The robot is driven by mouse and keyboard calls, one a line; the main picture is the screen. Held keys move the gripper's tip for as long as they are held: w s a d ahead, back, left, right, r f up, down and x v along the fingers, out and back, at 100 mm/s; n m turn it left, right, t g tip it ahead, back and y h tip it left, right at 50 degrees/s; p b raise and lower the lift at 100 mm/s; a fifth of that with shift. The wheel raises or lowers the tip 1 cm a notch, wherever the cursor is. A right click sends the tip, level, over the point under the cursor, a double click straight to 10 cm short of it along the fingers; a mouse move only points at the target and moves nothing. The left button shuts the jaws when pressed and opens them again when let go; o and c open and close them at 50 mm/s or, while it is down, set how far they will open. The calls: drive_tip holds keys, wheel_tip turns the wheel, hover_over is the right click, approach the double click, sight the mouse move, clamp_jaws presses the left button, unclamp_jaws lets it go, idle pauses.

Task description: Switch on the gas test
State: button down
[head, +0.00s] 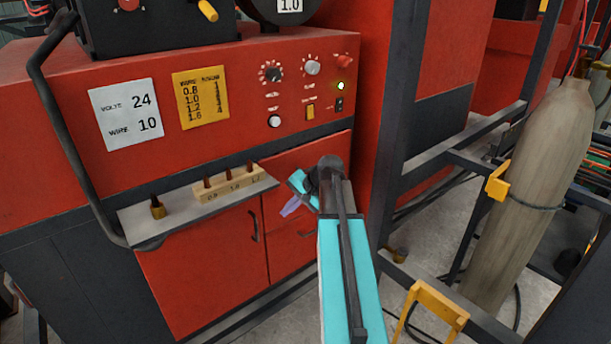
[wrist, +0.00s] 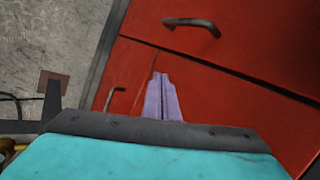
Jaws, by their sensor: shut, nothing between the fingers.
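The red machine's control panel (head: 295,92) shows at the upper middle of the head view. The small labels are too blurred to tell surely which control is the gas test. My gripper (head: 291,207) is below the panel, in front of the red cabinet doors, apart from the controls. In the wrist view its purple fingers (wrist: 162,98) are together and empty, with red doors beyond.
A grey shelf (head: 135,222) juts out left of my gripper, with a wooden block (head: 228,184) of tips and a brass nozzle (head: 158,208). A dark frame post (head: 400,120) and a gas cylinder (head: 535,180) stand to the right. Space before the panel is clear.

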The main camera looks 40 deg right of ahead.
drive_tip(key=s+a+f+n+g, duration=0.2)
drive_tip(key=s+a+f, duration=0.2)
drive_tip(key=a+f, duration=0.45)
drive_tip(key=s+a+f+n+g, duration=0.2)
drive_tip(key=s+a+f+g, duration=0.3)
drive_tip(key=f, duration=0.7)
drive_tip(key=s+a+f+n, duration=0.2)
drive_tip(key=s+a+f, duration=0.1)
drive_tip(key=a+f, duration=0.65)
drive_tip(key=s+a+f+n+g+h, duration=0.1)
drive_tip(key=s+a+f+n, duration=0.1)
drive_tip(key=s+f, duration=0.3)
drive_tip(key=s+a+f+n+g+h, duration=0.1)
drive_tip(key=s+a+f+n+g, duration=0.1)
drive_tip(key=s, duration=1)
drive_tip(key=s+a+f+n+g+h, duration=0.1)
drive_tip(key=s+a+f+n+g, duration=0.1)
drive_tip(key=s+a+f, duration=0.3)
drive_tip(key=s+f+n, duration=0.1)
drive_tip(key=s+f, duration=0.2)
drive_tip(key=shift+s+a+f+n, duration=0.2)
drive_tip(key=shift+s+f+n, duration=0.05)
drive_tip(key=shift+s+n, duration=0.15)
